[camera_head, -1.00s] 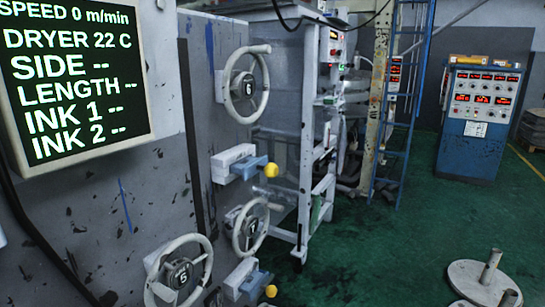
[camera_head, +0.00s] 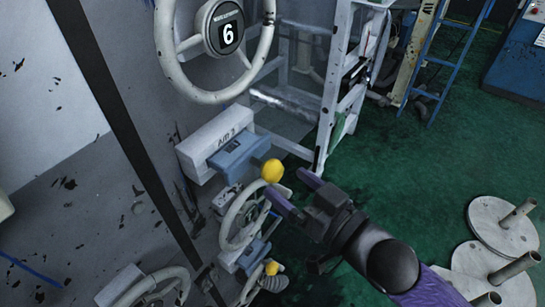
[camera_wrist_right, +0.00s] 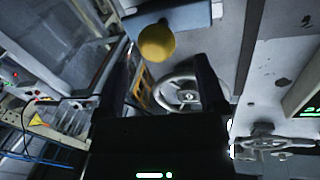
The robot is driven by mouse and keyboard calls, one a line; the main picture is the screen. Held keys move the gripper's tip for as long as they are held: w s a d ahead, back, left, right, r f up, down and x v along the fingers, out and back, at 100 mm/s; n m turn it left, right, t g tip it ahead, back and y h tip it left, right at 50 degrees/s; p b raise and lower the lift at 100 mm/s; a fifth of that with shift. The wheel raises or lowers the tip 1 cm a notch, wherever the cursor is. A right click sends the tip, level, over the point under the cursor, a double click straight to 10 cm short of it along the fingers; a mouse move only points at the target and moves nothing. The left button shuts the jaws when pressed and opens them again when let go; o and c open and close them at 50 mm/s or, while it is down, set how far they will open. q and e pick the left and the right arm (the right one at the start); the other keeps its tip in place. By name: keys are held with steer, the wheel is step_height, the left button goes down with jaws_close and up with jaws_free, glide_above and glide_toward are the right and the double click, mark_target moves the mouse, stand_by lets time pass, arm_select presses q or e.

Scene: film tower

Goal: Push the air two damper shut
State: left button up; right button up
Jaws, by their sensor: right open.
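The air two damper is a white housing (camera_head: 212,143) marked AIR 2, with a blue slide (camera_head: 240,154) coming out of it and a yellow ball knob (camera_head: 272,171) at the outer end. My right gripper (camera_head: 288,187) is open and empty, its purple fingertips just beside and below the knob in the head view. I cannot tell whether they touch it. My left gripper is not in view.
A large handwheel (camera_head: 226,35) marked 6 sits above the damper. A smaller handwheel (camera_head: 245,217) and another yellow-knobbed damper (camera_head: 271,268) are below. A white frame (camera_head: 333,95) stands behind. Round metal bases with posts (camera_head: 500,228) stand on the green floor at right.

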mark_target(281, 176)
steer(key=x, duration=0.5)
steer(key=shift+w+f, duration=0.1)
jaws_close()
